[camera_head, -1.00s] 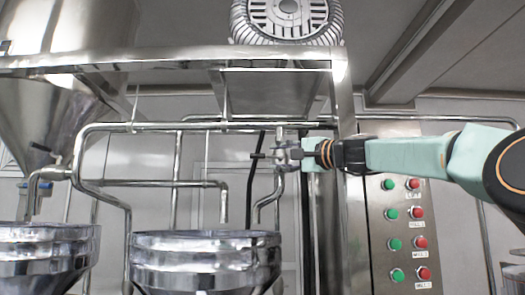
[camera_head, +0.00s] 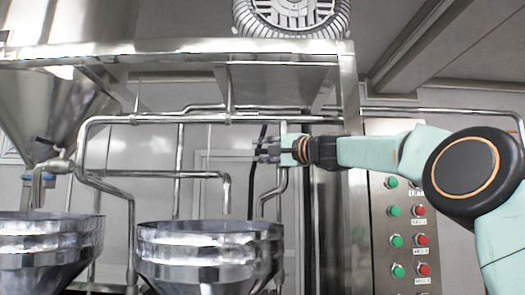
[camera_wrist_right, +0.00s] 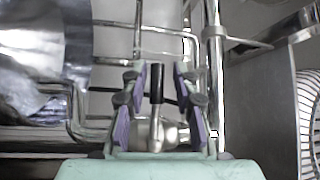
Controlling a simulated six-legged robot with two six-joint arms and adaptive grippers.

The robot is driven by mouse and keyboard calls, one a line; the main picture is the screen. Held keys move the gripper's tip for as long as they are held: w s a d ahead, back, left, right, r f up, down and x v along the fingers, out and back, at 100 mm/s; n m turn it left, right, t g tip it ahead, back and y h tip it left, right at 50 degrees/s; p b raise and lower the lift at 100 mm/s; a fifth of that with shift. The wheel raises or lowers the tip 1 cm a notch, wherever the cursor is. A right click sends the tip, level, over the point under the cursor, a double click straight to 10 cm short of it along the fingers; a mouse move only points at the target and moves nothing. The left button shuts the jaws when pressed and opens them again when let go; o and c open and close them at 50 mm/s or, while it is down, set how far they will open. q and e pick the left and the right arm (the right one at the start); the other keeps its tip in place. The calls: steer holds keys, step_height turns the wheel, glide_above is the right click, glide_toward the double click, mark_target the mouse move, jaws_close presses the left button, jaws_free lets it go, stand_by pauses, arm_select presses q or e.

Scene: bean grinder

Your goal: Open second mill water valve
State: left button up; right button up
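My right gripper (camera_head: 264,150) comes in from the right and sits at the valve on the vertical pipe (camera_head: 283,180), above and right of the second mill's hopper (camera_head: 210,240). In the right wrist view, the gripper (camera_wrist_right: 160,85) is open, with purple-padded fingers either side of the valve's black handle (camera_wrist_right: 156,82). Gaps show between the handle and both fingers. The metal valve body (camera_wrist_right: 155,133) is near the palm. In the head view the gripper largely hides the valve. My left gripper is not in view.
Another steel hopper (camera_head: 45,245) stands at the left, below a pipe with its own valve (camera_head: 55,165). A control panel (camera_head: 385,270) with green and red buttons stands right of the pipe. A metal frame (camera_head: 180,50) carrying a motor (camera_head: 290,15) runs overhead.

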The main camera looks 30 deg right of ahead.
steer(key=shift+c, duration=0.7)
steer(key=shift+w+d+f, duration=0.15)
steer(key=shift+d, duration=0.3)
jaws_close()
steer(key=shift+a, duration=0.15)
